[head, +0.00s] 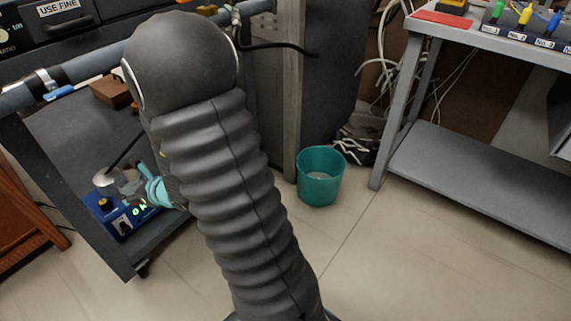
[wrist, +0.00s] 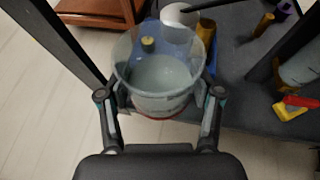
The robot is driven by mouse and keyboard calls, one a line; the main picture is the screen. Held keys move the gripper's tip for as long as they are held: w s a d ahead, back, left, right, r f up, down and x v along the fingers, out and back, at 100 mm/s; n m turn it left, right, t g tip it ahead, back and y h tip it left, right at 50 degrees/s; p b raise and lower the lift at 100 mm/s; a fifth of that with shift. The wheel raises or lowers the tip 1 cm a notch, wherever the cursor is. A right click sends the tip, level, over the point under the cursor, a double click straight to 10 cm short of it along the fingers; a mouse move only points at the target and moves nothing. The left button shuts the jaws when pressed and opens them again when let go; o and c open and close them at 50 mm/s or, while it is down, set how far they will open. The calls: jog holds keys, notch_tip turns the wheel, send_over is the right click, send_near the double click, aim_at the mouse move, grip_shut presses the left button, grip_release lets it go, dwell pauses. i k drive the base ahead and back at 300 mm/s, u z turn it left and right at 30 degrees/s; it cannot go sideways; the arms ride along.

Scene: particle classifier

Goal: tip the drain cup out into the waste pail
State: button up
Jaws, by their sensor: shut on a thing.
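A clear cup (wrist: 160,80) fills the middle of the wrist view, with a pale greyish content in it. My gripper (wrist: 162,95) is shut on it, one finger on each side. In the head view my gripper (head: 155,188) shows as teal finger parts at the left, mostly hidden behind my arm. A see-through shape beside it is probably the cup (head: 129,180). It is near the dark cart's lower shelf. The teal waste pail (head: 320,178) stands upright on the floor right of my arm, apart from the gripper. Something pale shows inside it.
A blue device with a green display (head: 128,215) sits on the lower shelf of the dark cart (head: 60,160), close to the gripper. A grey bench (head: 480,185) stands at the right, with loose cables behind it. The floor (head: 375,250) around the pail's front is clear.

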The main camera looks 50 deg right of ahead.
aim_at(320, 170)
jog(key=k, duration=0.95)
jog(key=z, duration=0.75)
jog(key=i, duration=0.95)
jog(key=u, duration=0.15)
